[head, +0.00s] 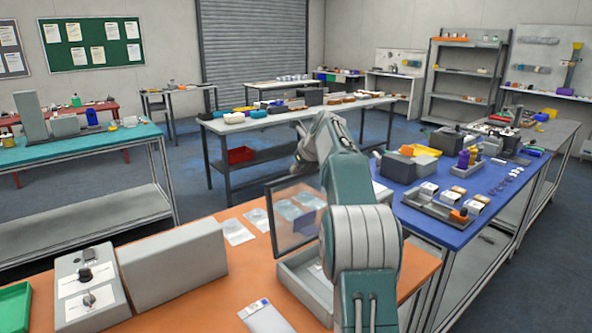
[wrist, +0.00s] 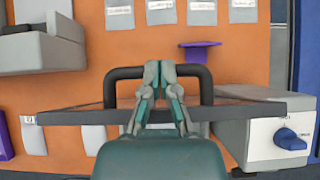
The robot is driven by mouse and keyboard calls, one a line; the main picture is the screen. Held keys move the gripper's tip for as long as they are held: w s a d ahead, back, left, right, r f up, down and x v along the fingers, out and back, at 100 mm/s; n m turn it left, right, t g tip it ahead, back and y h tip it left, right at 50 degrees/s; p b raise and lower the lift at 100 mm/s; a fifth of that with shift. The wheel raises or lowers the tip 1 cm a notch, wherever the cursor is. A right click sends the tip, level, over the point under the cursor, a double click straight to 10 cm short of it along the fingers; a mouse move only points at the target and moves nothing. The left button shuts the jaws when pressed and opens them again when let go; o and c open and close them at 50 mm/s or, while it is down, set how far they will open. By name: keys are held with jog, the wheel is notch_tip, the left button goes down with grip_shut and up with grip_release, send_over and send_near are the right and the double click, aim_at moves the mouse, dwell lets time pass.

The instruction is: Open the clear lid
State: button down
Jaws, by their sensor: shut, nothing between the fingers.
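The clear lid (head: 293,215) is a dark-framed, see-through panel. In the head view it stands raised, roughly upright, over the grey box (head: 296,287) on the orange table. In the wrist view the lid (wrist: 75,117) shows nearly edge-on as a dark bar, with a black loop handle (wrist: 118,74) on it. My gripper (wrist: 160,68) is shut and empty. Its fingertips overlap the handle's crossbar in the picture; I cannot tell whether they touch it.
White-labelled clear packets (head: 238,231) lie on the orange table (head: 190,280). A long grey block (head: 172,262) and a control box with knobs (head: 88,285) stand left. A purple piece (wrist: 200,45) is near the handle. A blue table (head: 440,225) adjoins at right.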

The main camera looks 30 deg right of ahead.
jog(key=v, duration=1.1)
jog(key=shift+s+r, duration=0.25)
jog(key=shift+r, duration=0.05)
